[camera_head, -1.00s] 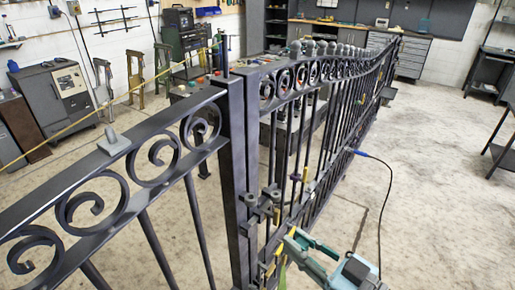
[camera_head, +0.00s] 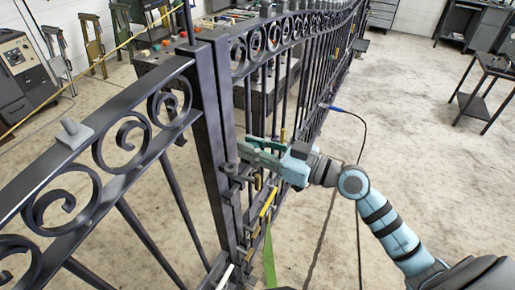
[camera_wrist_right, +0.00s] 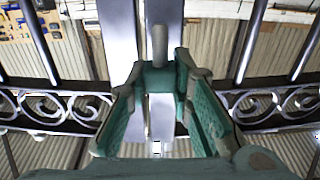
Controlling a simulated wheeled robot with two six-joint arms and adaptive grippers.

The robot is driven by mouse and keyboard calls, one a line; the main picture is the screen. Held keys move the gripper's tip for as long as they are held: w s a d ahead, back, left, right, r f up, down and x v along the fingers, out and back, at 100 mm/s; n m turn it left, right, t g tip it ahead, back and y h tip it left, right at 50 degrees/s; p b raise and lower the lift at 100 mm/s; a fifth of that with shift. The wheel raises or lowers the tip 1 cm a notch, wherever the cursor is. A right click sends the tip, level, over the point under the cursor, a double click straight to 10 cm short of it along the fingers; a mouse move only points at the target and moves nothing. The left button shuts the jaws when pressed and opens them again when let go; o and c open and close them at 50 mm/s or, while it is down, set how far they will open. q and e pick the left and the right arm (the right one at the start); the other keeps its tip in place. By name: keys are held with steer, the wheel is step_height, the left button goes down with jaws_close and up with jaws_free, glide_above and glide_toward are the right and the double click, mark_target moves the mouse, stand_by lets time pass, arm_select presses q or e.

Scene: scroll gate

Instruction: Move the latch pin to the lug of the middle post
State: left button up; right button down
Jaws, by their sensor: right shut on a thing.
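My right gripper (camera_head: 247,152) reaches in from the right to the dark post (camera_head: 209,130) where the two gate sections meet. Its teal fingers are shut on a grey round pin, the latch pin (camera_wrist_right: 160,44), whose end stands out beyond the fingertips in the right wrist view. In the head view the fingers hide most of the pin. Grey lugs (camera_head: 236,171) on the post sit just below the fingertips. I cannot tell whether the pin touches a lug. My left gripper is not in view.
The scrolled gate panel (camera_head: 75,150) runs to the lower left, and the barred panel (camera_head: 300,50) runs back to the right. A blue-ended cable (camera_head: 345,112) hangs from the bars. Yellow pieces and a green strap (camera_head: 269,258) hang low near the post.

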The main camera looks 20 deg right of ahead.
steer(key=shift+w, duration=0.3)
steer(key=shift+a, duration=0.1)
steer(key=shift+s+a, duration=0.1)
steer(key=shift+s, duration=0.2)
steer(key=shift+s+a+r, duration=0.15)
steer(key=shift+s+r, duration=0.05)
steer(key=shift+s, duration=0.05)
steer(key=shift+w+a, duration=0.1)
steer(key=shift+w, duration=0.05)
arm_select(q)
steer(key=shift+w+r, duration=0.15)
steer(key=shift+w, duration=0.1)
arm_select(e)
steer(key=shift+w+a+f, duration=0.2)
steer(key=shift+w, duration=0.2)
steer(key=shift+w+a+f, duration=0.15)
steer(key=shift+w, duration=0.2)
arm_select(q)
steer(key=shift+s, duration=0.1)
arm_select(e)
steer(key=shift+a, duration=0.2)
steer(key=shift+w, duration=0.15)
